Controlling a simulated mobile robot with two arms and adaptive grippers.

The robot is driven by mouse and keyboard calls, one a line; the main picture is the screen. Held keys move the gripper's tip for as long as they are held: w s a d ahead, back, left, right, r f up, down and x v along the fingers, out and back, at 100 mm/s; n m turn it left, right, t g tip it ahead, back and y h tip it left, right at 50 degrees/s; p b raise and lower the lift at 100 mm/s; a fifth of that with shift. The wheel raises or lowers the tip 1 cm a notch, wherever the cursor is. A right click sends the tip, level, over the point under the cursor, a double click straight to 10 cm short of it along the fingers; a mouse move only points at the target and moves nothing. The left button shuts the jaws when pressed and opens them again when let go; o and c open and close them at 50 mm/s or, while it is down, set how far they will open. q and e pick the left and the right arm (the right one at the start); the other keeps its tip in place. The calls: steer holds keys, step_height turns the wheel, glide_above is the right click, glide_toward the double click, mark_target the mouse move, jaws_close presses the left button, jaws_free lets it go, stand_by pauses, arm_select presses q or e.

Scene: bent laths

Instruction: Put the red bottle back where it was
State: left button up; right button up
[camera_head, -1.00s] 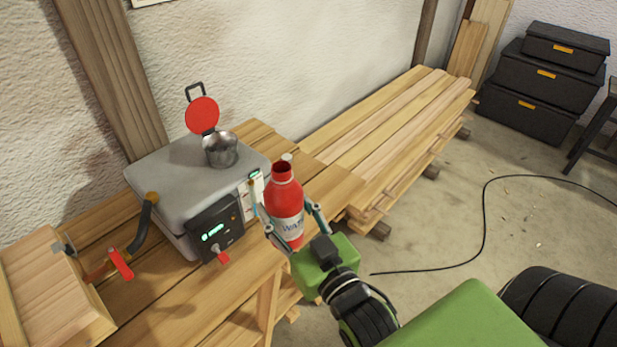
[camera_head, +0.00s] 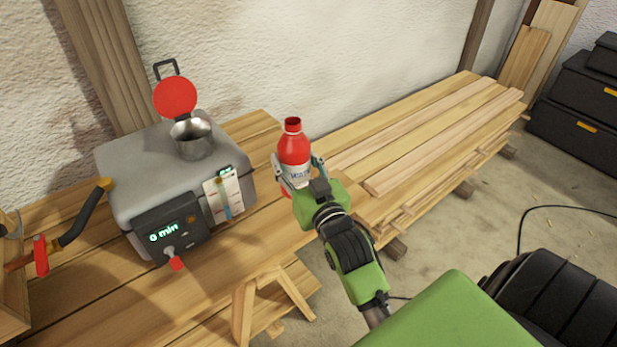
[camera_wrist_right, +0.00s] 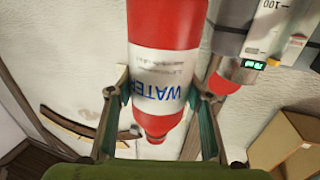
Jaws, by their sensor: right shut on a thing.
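The red bottle (camera_head: 293,152) has a white label with blue letters and stands nearly upright in the head view. My right gripper (camera_head: 297,170) is shut around it at the label. The bottle is over the wooden bench, right of the grey box; I cannot tell whether its base touches the wood. In the right wrist view the bottle (camera_wrist_right: 165,25) appears upside down between the two fingers (camera_wrist_right: 160,95), with its neck toward the bottom of the picture. My left gripper is not in view.
The grey box (camera_head: 120,165) carries a metal cup (camera_head: 192,138) with a raised red lid (camera_head: 175,97); its display reads 0 min. A clamp (camera_head: 85,212) sits at left. Long laths (camera_head: 430,130) lie right of the bottle. Black cases (camera_head: 575,110) stand at far right.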

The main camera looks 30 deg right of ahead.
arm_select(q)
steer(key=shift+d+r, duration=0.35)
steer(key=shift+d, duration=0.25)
arm_select(e)
steer(key=w+d+f, duration=0.2)
steer(key=f, duration=0.1)
steer(key=w+d+f, duration=0.2)
steer(key=d+f, duration=0.1)
steer(key=f, duration=0.1)
steer(key=w+d+f, duration=0.1)
steer(key=d+f, duration=0.2)
steer(key=f, duration=0.1)
steer(key=shift+w, duration=0.4)
steer(key=shift+f, duration=0.15)
steer(key=o, duration=1.2)
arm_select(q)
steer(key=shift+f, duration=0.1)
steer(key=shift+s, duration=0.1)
